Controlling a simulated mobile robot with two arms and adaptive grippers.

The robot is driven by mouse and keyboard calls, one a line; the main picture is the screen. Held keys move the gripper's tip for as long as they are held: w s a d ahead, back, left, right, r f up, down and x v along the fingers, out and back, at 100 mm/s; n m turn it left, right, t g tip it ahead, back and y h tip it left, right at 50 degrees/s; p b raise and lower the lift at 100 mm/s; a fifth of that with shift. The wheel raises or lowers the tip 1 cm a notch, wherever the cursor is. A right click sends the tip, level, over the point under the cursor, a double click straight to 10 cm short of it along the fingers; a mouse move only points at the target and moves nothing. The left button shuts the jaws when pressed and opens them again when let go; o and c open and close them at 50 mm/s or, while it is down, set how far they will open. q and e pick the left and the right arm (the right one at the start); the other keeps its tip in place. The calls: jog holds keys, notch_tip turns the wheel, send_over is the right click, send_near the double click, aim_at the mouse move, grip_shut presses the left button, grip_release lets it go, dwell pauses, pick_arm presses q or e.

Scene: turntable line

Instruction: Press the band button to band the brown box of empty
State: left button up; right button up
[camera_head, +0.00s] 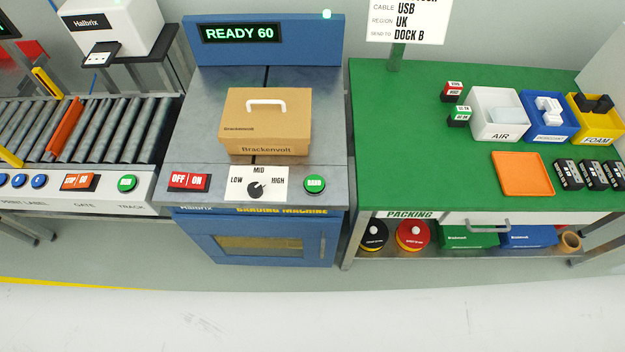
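The brown box (265,128), marked Brackenvolt and with a white handle on top, sits closed on the steel top of the blue banding machine (262,249). I see no band around it. The green BAND button (314,184) is at the right of the machine's front panel. A dial (257,189) marked LOW, MID and HIGH is in the middle, and a red OFF/ON switch (188,181) is at the left. Neither of my grippers is in view.
On the left, a roller conveyor (120,130) has its own buttons and a label printer (110,25) behind. On the right, a green packing table (405,140) holds several bins, an orange tray (522,174) and small black boxes. The floor in front is clear.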

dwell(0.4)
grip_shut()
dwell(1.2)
